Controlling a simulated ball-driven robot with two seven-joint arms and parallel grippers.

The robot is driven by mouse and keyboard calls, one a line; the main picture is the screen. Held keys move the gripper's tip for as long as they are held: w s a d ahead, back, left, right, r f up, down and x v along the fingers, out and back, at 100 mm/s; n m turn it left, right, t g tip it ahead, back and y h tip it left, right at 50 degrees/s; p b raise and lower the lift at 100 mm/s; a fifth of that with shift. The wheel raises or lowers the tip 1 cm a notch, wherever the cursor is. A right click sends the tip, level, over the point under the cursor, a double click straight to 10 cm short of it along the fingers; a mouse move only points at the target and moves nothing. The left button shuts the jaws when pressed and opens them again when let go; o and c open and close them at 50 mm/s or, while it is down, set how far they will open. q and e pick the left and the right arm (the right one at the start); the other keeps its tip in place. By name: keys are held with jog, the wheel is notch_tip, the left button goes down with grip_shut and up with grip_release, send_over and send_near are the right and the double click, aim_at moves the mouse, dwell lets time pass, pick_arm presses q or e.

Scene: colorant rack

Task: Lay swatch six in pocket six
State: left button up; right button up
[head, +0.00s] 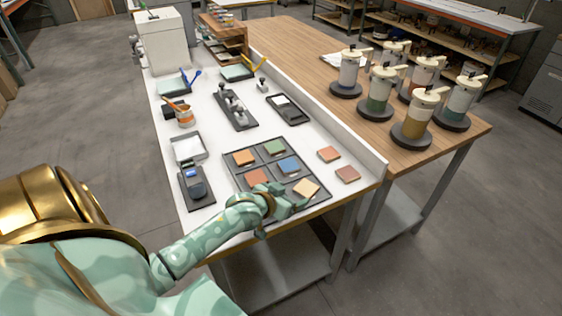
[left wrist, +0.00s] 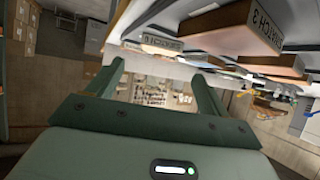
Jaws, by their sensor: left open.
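The dark swatch tray (head: 231,177) lies near the front of the white bench. Orange, green, terracotta and blue swatches lie in its pockets. A tan swatch (head: 307,187) is at its front right pocket; I cannot tell if it lies fully flat. A pinkish swatch (head: 329,154) and a reddish-brown swatch (head: 347,173) lie loose to the right. My left gripper (head: 290,209) is open at the tray's front edge, beside the tan swatch, and hides part of the front pockets. In the left wrist view its fingers (left wrist: 158,72) are apart with nothing between them. No swatch six label is readable.
A scale (head: 196,184), a white tray (head: 188,148) and an orange pot (head: 184,117) stand left of the swatch tray. A raised white ledge (head: 335,130) separates the bench from a wooden table with several pump dispensers. Bench space around the loose swatches is clear.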

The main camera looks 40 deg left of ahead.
pick_arm(q)
jog(key=p+v, duration=0.1)
jog(key=v, duration=0.4)
jog(key=shift+d+f, duration=0.1)
jog(key=shift+d, duration=0.05)
jog(key=s+d+f+m+h, duration=0.1)
jog(key=s+d+f+m, duration=0.1)
jog(key=d+f, duration=0.55)
jog(key=s+d+f+g, duration=0.2)
jog(key=s+f+g, duration=0.2)
jog(key=s+f, duration=0.65)
jog(key=s+f+g, duration=0.2)
jog(key=s+f, duration=0.4)
jog(key=s, duration=0.3)
jog(key=s+f+m+g, duration=0.1)
jog(key=s+f+g, duration=0.1)
jog(key=s+f, duration=0.4)
jog(key=s+f+g+y, duration=0.1)
jog(key=s+f+g, duration=0.2)
jog(key=s, duration=0.9)
notch_tip(320, 180, down, 3)
jog(key=shift+f+m, duration=0.1)
jog(key=shift+m, duration=0.3)
jog(key=shift+s+d, duration=0.1)
